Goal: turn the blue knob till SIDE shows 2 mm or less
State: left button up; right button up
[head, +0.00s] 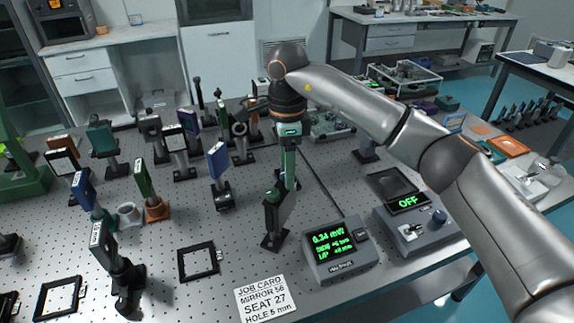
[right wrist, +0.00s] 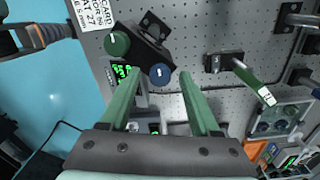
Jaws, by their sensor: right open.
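My right gripper (head: 287,180) is open and points down at a dark mirror mount (head: 272,238) on the optical table. In the right wrist view, the blue knob (right wrist: 160,74) sits on the mount, between the tips of my open green fingers but apart from both. A green knob (right wrist: 117,44) is on the same mount, to the left. The readout box (head: 341,252) shows about 0.34 mW, with SIDE and a second line below; their digits are too small to read surely. My left gripper is not in view.
A control box (head: 412,232) reading OFF stands right of the readout. A job card (head: 265,298) lies at the front edge. A blue-faced mount (head: 218,165) and several other posts stand to the left. An empty black frame (head: 198,262) lies on the table.

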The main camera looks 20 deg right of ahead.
grip_shut()
dwell(0.6)
